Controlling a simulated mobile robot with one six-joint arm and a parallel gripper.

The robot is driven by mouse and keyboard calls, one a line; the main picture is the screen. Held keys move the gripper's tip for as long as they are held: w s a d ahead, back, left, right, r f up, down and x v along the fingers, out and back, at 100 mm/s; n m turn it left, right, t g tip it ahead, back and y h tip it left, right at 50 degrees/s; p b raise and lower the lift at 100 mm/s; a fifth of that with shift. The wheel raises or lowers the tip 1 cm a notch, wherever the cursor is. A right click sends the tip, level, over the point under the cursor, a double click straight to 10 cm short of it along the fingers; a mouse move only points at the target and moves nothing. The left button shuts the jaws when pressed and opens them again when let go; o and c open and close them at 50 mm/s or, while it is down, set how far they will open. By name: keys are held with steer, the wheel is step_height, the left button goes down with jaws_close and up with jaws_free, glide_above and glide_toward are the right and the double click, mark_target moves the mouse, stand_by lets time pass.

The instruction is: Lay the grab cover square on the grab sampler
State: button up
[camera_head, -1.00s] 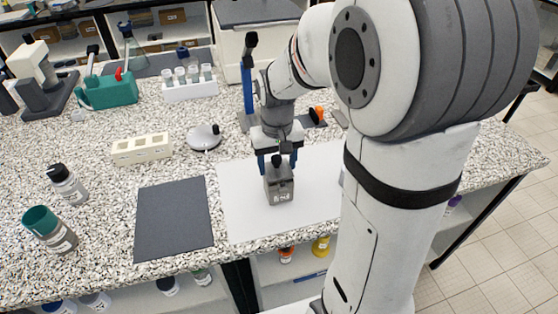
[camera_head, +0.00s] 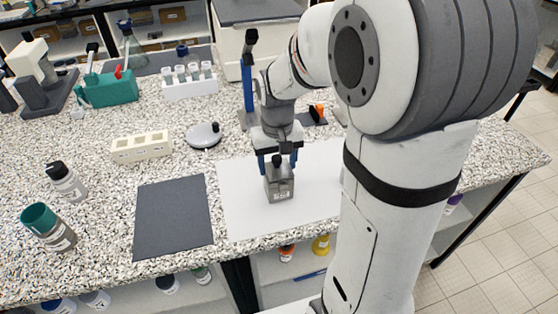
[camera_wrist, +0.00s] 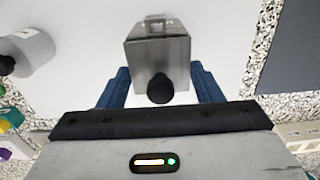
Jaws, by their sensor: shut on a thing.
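The grab sampler (camera_head: 281,193) is a small grey metal box on the white sheet, with markings low on its front. The grab cover (camera_head: 277,161) is at its top and carries a black knob, which also shows in the wrist view (camera_wrist: 160,90). My gripper (camera_head: 278,168) is over the box, its blue fingers at either side, shut on the cover. In the wrist view the box looks about square between the fingers. I cannot tell whether the cover rests fully on the sampler, as the seam is too small to see.
The white sheet (camera_head: 235,205) has free room around the box. A dark mat (camera_head: 173,218) lies empty to its left. A grey cylinder with a black knob (camera_wrist: 30,48) stands on the sheet, hidden in the head view. A cream rack (camera_head: 141,148) and round grey dish (camera_head: 203,136) are behind.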

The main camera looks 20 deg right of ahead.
mark_target(277, 159)
steer(key=shift+s+f, duration=0.15)
steer(key=shift+f, duration=0.15)
stand_by(0.6)
steer(key=o, duration=0.8)
steer(key=shift+f, duration=0.1)
steer(key=shift+o, duration=1.4)
steer(key=shift+r, duration=0.2)
steer(key=shift+r+p, duration=2.55)
steer(key=shift+r, duration=1)
